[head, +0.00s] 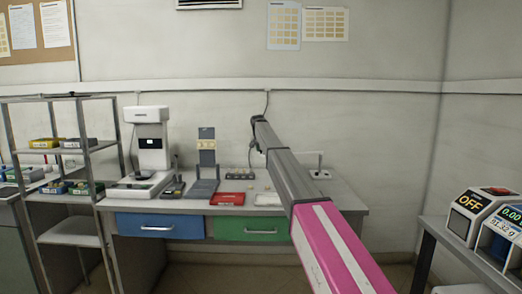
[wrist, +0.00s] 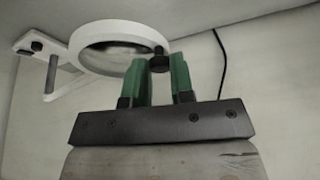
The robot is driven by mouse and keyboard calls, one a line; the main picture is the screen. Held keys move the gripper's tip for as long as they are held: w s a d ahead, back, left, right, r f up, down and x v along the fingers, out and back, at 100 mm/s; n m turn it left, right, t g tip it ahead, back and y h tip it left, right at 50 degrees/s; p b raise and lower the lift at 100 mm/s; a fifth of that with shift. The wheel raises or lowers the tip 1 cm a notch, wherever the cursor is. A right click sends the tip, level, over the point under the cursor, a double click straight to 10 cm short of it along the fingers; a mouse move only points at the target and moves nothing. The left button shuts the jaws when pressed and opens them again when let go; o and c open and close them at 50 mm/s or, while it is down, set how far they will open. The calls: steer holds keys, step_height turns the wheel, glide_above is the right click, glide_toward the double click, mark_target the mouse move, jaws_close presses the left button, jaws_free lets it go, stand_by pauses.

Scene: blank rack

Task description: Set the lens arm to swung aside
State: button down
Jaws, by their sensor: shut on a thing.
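The lens arm shows in the wrist view as a white ring lens (wrist: 84,37) at upper middle, with a white arm and stand (wrist: 38,46) to its left. A dark knob (wrist: 158,51) sits at the ring's right edge. My gripper (wrist: 161,68) has two green fingers, one on each side of the knob, and is shut on it. In the head view, a white stand (head: 320,173) shows on the bench right of my arm. The ring and my gripper are mostly hidden there by my arm.
The bench (head: 345,190) holds a white instrument (head: 152,140), a grey stand (head: 206,165), a red tray (head: 231,200) and small items. A shelf rack (head: 80,150) stands at left. Boxes with displays (head: 480,212) stand at right. A dark cable (wrist: 221,65) hangs behind the ring.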

steer(key=c, duration=1)
jaws_free()
steer(key=v, duration=1)
steer(key=shift+s+r, duration=0.2)
steer(key=shift+r, duration=0.15)
